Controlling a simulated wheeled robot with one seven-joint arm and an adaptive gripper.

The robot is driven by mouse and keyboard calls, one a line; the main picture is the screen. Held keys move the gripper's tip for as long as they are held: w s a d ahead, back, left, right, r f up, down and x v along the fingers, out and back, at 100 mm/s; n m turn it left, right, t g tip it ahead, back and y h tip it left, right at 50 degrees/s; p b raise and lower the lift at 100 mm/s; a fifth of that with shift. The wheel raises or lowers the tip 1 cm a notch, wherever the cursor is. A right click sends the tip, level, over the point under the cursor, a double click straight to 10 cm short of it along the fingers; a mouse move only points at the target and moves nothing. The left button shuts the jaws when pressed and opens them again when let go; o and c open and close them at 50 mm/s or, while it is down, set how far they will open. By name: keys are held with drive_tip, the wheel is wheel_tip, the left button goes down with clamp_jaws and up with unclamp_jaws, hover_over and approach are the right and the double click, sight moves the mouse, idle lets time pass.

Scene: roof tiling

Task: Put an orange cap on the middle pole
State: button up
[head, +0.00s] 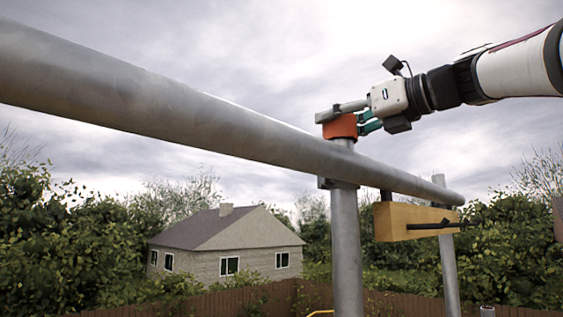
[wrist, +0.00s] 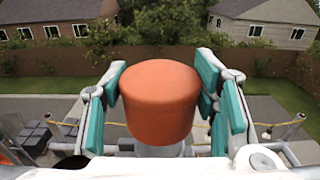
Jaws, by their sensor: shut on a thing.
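An orange cap (head: 341,128) sits at the top of the near upright grey pole (head: 346,245), just above the horizontal rail. My gripper (head: 350,118) is shut on the cap, reaching in from the right. In the wrist view the cap (wrist: 160,100) is between the teal-padded fingers, upright, with a grey pole end (wrist: 158,151) below it. The cap's lower edge appears to meet the pole top in the head view; I cannot tell how far down it is seated.
A thick grey rail (head: 200,110) runs across the head view, in front of the pole. Another upright pole (head: 448,250) stands farther right. A house (head: 225,245) and hedges are behind.

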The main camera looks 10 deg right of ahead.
drive_tip(key=shift+f, duration=0.2)
drive_tip(key=o, duration=0.8)
drive_tip(key=p+v, duration=0.5)
drive_tip(key=v, duration=0.6)
idle(0.3)
idle(0.5)
